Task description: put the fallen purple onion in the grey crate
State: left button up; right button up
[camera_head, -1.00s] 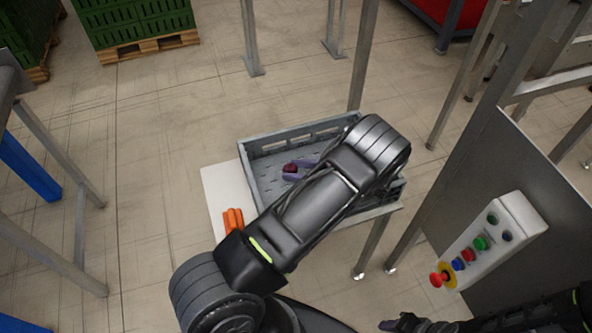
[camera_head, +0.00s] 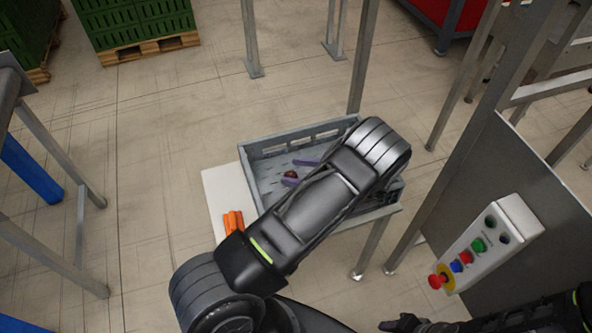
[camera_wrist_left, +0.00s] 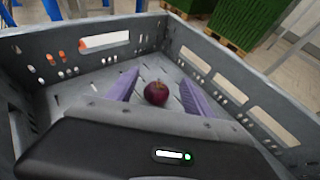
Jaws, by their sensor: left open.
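The purple onion (camera_wrist_left: 157,93) lies on the floor of the grey crate (camera_wrist_left: 224,69), seen in the left wrist view between my open finger pads. In the head view the onion (camera_head: 291,174) shows small and dark in the crate (camera_head: 262,148). My left gripper (camera_wrist_left: 158,88) is open inside the crate, its purple fingers apart on either side of the onion with gaps. In the head view its fingers (camera_head: 300,171) show past my arm, which hides the crate's right part. At the bottom right of the head view, part of my right arm shows; its finger state is unclear.
Orange carrots (camera_head: 233,221) lie on the white table (camera_head: 215,188) left of the crate. A control box with coloured buttons (camera_head: 488,243) stands at the right. Metal posts (camera_head: 249,40) rise behind. Green crates on a pallet (camera_head: 150,47) stand at the back left.

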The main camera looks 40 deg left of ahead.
pick_arm(q)
jog(key=b+v, duration=0.2)
jog(key=v, duration=0.5)
jog(key=shift+b, duration=0.3)
jog(key=shift+v, duration=2.6)
jog(key=shift+r, duration=0.25)
